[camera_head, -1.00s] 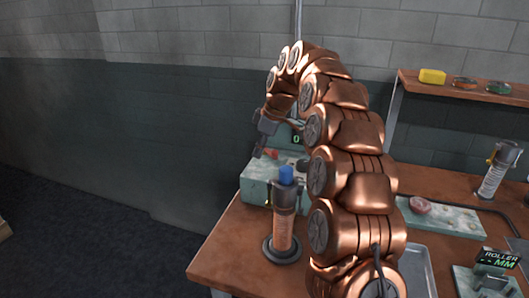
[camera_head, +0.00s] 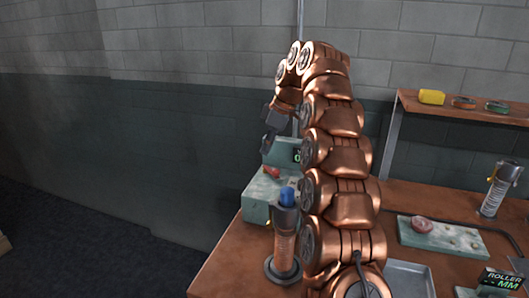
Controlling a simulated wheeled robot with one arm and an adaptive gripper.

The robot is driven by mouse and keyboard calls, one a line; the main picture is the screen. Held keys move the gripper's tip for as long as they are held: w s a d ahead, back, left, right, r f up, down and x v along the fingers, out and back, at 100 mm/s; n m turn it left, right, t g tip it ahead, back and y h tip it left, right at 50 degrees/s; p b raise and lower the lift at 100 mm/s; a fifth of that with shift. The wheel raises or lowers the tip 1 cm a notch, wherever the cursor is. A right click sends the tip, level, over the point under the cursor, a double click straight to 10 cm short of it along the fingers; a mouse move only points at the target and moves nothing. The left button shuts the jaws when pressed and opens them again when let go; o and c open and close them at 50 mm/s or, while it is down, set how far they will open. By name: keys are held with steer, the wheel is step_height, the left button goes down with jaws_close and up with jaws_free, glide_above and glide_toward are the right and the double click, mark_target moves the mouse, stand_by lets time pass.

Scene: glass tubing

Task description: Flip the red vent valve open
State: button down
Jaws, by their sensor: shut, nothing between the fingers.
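The red vent valve (camera_head: 271,171) is a small red part on top of the pale green box (camera_head: 258,193) at the back left of the bench. Its exact lever position is too small to tell. My gripper (camera_head: 268,146) is dark grey, points down and is shut and empty. In the picture it is just above the red valve, with a gap between them. My copper arm hides the right part of the box.
A torch-like cylinder (camera_head: 285,245) with a blue cap stands on a round base at the bench's front left. A green slab (camera_head: 455,238) with a red knob, a tray (camera_head: 412,280) and a roller display (camera_head: 499,281) lie to the right. A shelf (camera_head: 460,105) holds small items.

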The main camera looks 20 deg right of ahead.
steer(key=shift+w+d+r+p, duration=0.1)
steer(key=shift+d+r+p, duration=0.1)
steer(key=shift+r+p, duration=0.35)
steer(key=shift+w+d+r+p, duration=0.1)
steer(key=shift+d+r+p, duration=0.05)
steer(key=shift+r+p, duration=0.4)
